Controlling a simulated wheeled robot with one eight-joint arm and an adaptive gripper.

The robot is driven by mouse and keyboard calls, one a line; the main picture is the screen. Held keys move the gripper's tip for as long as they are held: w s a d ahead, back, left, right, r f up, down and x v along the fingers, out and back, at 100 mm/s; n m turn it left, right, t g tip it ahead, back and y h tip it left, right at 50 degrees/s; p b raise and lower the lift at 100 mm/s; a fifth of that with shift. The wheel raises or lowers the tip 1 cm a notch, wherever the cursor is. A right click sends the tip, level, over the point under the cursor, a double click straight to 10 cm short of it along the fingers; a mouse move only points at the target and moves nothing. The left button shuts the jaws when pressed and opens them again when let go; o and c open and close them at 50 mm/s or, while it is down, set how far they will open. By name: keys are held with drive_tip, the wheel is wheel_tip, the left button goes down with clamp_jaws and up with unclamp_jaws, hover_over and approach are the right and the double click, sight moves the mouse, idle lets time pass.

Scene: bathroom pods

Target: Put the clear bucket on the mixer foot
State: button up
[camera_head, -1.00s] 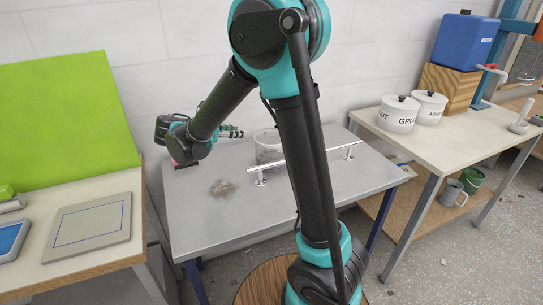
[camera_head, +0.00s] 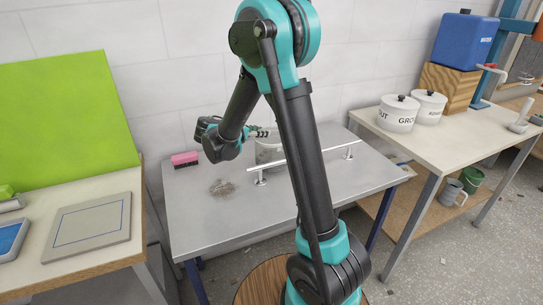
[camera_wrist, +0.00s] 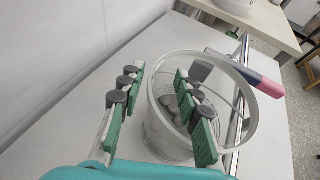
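The clear bucket (camera_head: 268,153) stands on the grey table behind the metal rail, partly hidden by my arm. In the wrist view the bucket (camera_wrist: 165,140) is upright and open-topped. My gripper (camera_wrist: 158,75) is open at its left side. The left finger is outside the bucket. The right finger overlaps its near wall and opening; I cannot tell whether it is inside or touching. In the head view my gripper (camera_head: 262,132) points right at the bucket. A grey plate with a blue square outline (camera_head: 90,222) lies on the left table; I cannot tell whether it is the mixer foot.
A metal rail (camera_head: 320,156) runs along the bucket's side. A tool with a pink and blue handle (camera_wrist: 262,82) crosses the bucket's rim. A pink brush (camera_head: 185,158) lies at the table's back left. White pots (camera_head: 398,114) and a blue tank (camera_head: 466,40) stand right.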

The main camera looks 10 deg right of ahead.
drive_tip(key=shift+w+d+f, duration=0.15)
drive_tip(key=shift+w+d, duration=0.05)
drive_tip(key=shift+d, duration=0.1)
clamp_jaws()
